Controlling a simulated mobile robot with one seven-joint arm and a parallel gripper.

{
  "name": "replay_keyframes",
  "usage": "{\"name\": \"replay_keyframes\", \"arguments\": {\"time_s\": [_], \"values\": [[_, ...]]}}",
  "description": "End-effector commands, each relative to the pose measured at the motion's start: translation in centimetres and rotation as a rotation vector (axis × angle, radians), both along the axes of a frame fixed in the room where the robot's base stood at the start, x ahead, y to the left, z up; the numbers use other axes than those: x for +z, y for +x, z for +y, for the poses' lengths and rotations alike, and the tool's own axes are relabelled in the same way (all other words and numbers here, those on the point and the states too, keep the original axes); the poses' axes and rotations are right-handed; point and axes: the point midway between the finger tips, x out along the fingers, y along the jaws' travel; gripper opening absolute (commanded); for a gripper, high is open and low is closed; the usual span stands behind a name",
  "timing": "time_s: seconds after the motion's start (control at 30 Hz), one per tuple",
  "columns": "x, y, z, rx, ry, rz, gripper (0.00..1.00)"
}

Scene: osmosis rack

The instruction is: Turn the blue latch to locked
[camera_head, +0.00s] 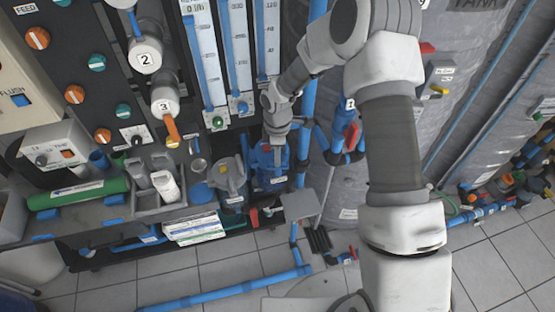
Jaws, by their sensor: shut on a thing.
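My gripper (277,143) is at the end of my arm, which reaches in from the right and points down at the lower middle of the rack. It is shut at the top of a blue unit (266,162) that stands on the low shelf. The blue latch is between or just under the fingertips. It is too small and too covered by the gripper to make out its shape, or whether it stands at locked or unlocked.
A grey-capped housing (231,175) stands close on the left. A vertical blue pipe with a red-handled valve (352,135) is close on the right. Flow meters (239,50) hang above. A grey plate (300,205) is below right. The tiled floor (225,270) is partly clear.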

Motion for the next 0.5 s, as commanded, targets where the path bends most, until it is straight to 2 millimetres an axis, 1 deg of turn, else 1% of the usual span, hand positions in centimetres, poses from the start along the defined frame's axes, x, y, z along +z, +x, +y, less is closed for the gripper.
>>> {"name": "replay_keyframes", "arguments": {"time_s": [0.03, 0.5], "values": [[-0.36, 0.07, -0.01, -0.041, -0.001, -0.003, 0.00], [-0.31, 0.05, -0.04, -0.490, -0.001, -0.002, 0.00]]}}
